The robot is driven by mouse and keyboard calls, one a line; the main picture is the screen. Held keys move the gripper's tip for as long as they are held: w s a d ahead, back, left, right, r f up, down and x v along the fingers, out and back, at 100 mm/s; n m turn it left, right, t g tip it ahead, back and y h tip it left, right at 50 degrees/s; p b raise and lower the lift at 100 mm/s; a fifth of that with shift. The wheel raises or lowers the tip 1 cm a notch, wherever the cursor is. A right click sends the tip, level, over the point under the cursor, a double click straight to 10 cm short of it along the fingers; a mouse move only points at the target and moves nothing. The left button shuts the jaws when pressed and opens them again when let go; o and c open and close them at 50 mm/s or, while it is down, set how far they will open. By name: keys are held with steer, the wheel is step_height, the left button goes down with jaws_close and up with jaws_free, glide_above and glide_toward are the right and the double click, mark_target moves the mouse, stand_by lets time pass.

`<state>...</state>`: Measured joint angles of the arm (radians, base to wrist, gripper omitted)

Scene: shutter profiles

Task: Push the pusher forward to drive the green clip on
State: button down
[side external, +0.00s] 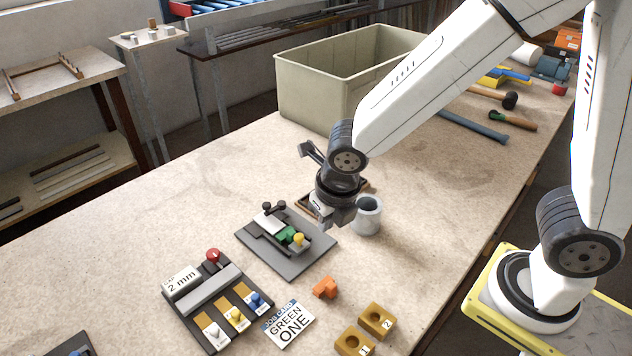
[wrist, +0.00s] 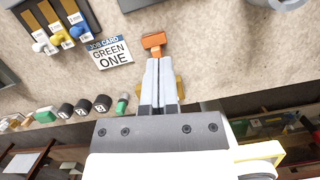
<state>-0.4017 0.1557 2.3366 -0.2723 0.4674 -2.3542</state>
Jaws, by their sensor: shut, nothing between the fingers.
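The grey fixture plate (side external: 316,246) lies flat on the bench in the side view. On it are the green clip (side external: 285,234), a yellow-knobbed part that may be the pusher (side external: 299,239), and two black knobs (side external: 273,206) at the far end. The clip sits on the dark rail beside the yellow knob. My gripper (side external: 332,221) is above the bench, just right of the plate and apart from the yellow knob. In the wrist view its fingers (wrist: 160,64) are together and hold nothing; the fixture is not clearly identifiable there.
An orange block (side external: 325,288) lies in front of the plate; in the wrist view it shows past my fingertips. A grey cup (side external: 367,215) stands close right of my gripper. The "GREEN ONE" card (side external: 288,324), gauge board (side external: 215,300) and yellow blocks (side external: 376,320) lie nearer.

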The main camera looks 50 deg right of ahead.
mark_target(293, 235)
steer(key=shift+x, duration=4.75)
steer(key=shift+w+f, duration=0.2)
steer(key=shift+w, duration=0.15)
steer(key=shift+w+d+f, duration=0.15)
steer(key=shift+w, duration=0.65)
steer(key=shift+w+d+f, duration=0.1)
steer(key=shift+w+d, duration=0.1)
steer(key=shift+w, duration=0.65)
steer(key=shift+w, duration=1.9)
steer(key=shift+r, duration=0.1)
